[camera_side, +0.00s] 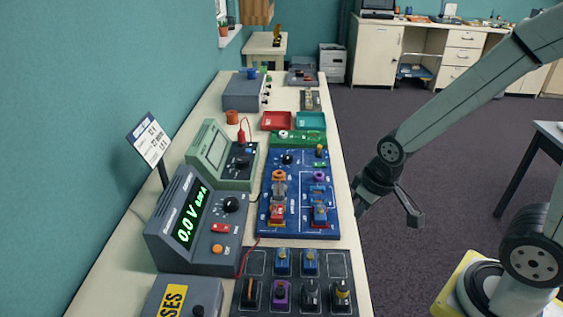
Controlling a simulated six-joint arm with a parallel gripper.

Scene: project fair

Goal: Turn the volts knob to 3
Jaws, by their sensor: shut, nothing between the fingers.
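The power supply (172,232) is a dark grey sloped box on the bench at the left, with a green display reading 0.0 V. My gripper (415,217) is shut and empty, off the right edge of the bench above the floor, well apart from the power supply.
A green meter (219,155) with a knob stands behind the supply. A blue circuit board (297,222) lies between the supply and the bench's right edge. A black tray of parts (343,262) is in front. Red (277,121) and teal trays (311,121) stand farther back. A thin red lead crosses the bench.

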